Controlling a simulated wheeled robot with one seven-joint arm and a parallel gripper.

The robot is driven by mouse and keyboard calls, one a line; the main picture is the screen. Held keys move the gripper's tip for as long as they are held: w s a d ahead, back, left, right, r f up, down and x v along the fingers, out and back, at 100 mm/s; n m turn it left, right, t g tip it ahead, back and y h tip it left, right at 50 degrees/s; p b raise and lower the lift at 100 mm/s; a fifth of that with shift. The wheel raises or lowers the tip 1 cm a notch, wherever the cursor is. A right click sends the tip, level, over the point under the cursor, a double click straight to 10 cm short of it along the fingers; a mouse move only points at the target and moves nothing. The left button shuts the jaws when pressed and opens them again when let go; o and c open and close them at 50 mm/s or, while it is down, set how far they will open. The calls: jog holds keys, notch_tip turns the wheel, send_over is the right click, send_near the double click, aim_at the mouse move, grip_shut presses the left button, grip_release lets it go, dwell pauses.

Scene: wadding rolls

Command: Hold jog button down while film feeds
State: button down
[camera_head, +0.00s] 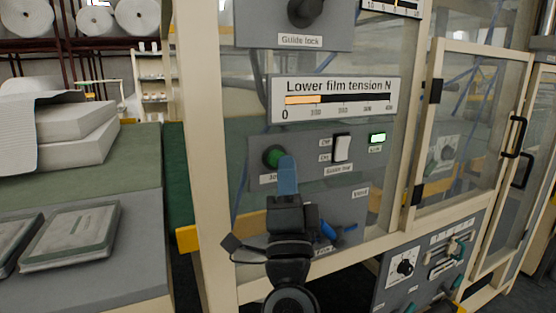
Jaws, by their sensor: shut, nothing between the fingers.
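The round green button (272,156) sits on a grey control plate (262,140) on the machine's front; the label below it is partly covered, so I cannot confirm that it reads jog. My gripper (287,162) is shut and empty, its blue fingers pointing up at the plate. The fingertips overlap the button's lower right edge in the picture; I cannot tell whether they touch or press it. The lower film tension gauge (333,99) above shows a short orange bar near the low end. The film itself is not clearly seen.
Right of the button are a white rocker switch (341,148) and a lit green indicator (378,138). A guide lock knob (305,12) is above. A blue handle (328,229) is right of my wrist. A bench with packs (72,236) stands left; glazed doors (470,120) stand right.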

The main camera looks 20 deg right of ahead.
jog(key=shift+w, duration=0.35)
jog(key=shift+w, duration=0.4)
dwell(0.6)
jog(key=shift+s, duration=0.1)
dwell(3.5)
jog(key=shift+s+p, duration=0.3)
jog(key=shift+s, duration=0.45)
jog(key=shift+s+p, duration=0.5)
jog(key=shift+s, duration=2)
